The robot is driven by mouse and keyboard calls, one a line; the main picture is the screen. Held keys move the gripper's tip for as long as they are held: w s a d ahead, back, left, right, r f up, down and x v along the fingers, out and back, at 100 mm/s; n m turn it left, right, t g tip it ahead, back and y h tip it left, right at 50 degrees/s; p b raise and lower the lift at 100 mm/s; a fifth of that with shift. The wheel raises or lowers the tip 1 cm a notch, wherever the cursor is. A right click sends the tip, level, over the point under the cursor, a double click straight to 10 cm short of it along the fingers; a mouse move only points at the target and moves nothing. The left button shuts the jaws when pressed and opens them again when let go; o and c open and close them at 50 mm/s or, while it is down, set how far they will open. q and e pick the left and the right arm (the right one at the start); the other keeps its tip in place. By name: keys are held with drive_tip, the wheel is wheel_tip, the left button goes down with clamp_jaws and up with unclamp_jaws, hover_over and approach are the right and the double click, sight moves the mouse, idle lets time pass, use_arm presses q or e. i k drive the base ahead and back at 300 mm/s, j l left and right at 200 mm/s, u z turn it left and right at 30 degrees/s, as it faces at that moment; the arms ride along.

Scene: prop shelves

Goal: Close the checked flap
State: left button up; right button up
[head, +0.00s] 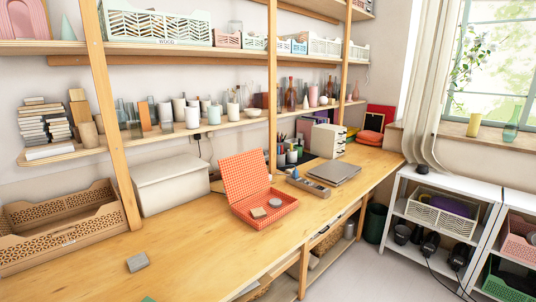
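A red-and-white checked box (283,213) stands on the wooden worktop near the middle of the head view. Its checked flap (245,174) is open, raised at the back left and leaning a little backward. A round grey item (275,202) and a small grey-beige block (258,212) lie inside the box. Neither of my grippers is in view, and nothing touches the flap.
A white lidded box (171,184) stands behind the flap to the left. A small grey block (138,262) lies at the front left. The worktop before the checked box is clear.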

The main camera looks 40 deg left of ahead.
sight(246, 173)
drive_tip(key=j+u, duration=0.7)
drive_tip(key=i+j+u, duration=0.15)
drive_tip(key=u, duration=0.45)
drive_tip(key=l+u, duration=0.6)
drive_tip(key=u, duration=0.15)
drive_tip(key=k+l+u, duration=0.15)
drive_tip(key=u, duration=0.25)
drive_tip(key=k+l+u, duration=0.1)
drive_tip(key=l+u, duration=0.25)
